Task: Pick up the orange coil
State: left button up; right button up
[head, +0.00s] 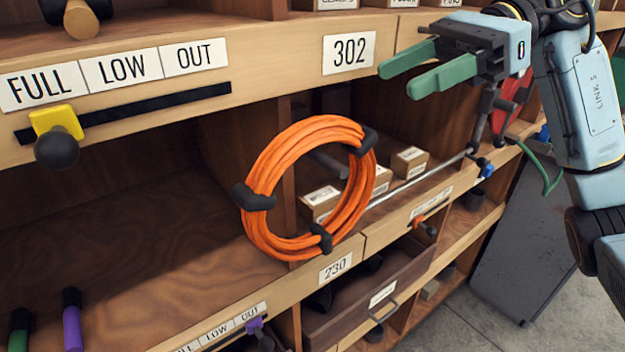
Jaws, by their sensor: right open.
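The orange coil (276,158) is a ring of cable bound by several dark clips. It stands upright and slightly tilted at the front of the shelf divider, above the label 230. A grey rod-like part shows through its opening; I cannot tell whether it bears the coil. My right gripper (399,79) has green fingers that are parted and empty. It is above and to the right of the coil, clear of it, in front of the upper shelf edge. My left gripper is not in view.
Small boxes (409,162) sit in the compartment behind the coil. A thin metal rod (418,183) runs along the shelf front to the right. A yellow slider with a black knob (57,150) sticks out at the left. The left compartment (120,215) is largely empty.

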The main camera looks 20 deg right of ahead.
send_near(319, 113)
jog(key=x, duration=0.2)
jog(key=p+x, duration=0.1)
jog(key=x, duration=0.1)
jog(key=shift+s+a+f, duration=0.1)
jog(key=shift+a+f, duration=0.05)
jog(key=shift+a, duration=0.05)
jog(key=p+x, duration=0.1)
jog(key=x, duration=0.2)
jog(key=shift+a, duration=0.25)
jog(key=shift+a+f, duration=0.1)
jog(key=shift+a, duration=0.05)
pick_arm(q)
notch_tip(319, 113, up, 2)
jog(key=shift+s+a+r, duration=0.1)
pick_arm(e)
grip_shut()
